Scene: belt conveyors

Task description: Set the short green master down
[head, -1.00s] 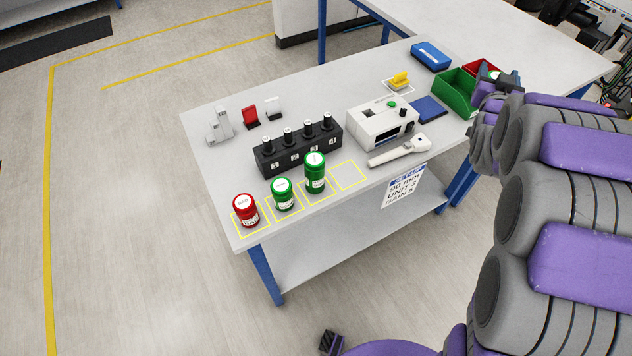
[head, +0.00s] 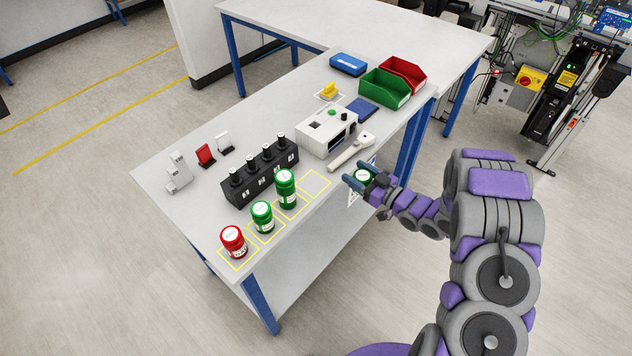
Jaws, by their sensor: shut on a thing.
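My gripper (head: 360,179) is shut on a green cylinder with a white top, the short green master (head: 363,175). It holds it in the air off the table's front edge, to the right of an empty yellow-outlined square (head: 314,183). The fingers hide much of its side. Three other masters stand upright in yellow squares to the left: a red one (head: 234,241), a green one (head: 262,217) and a taller green one (head: 285,190).
A black block with several numbered plugs (head: 262,180) stands behind the masters. A white instrument (head: 325,132) and a grey-white handheld tool (head: 351,152) lie right of it. A green bin (head: 384,91) and a red bin (head: 404,74) stand at the back right.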

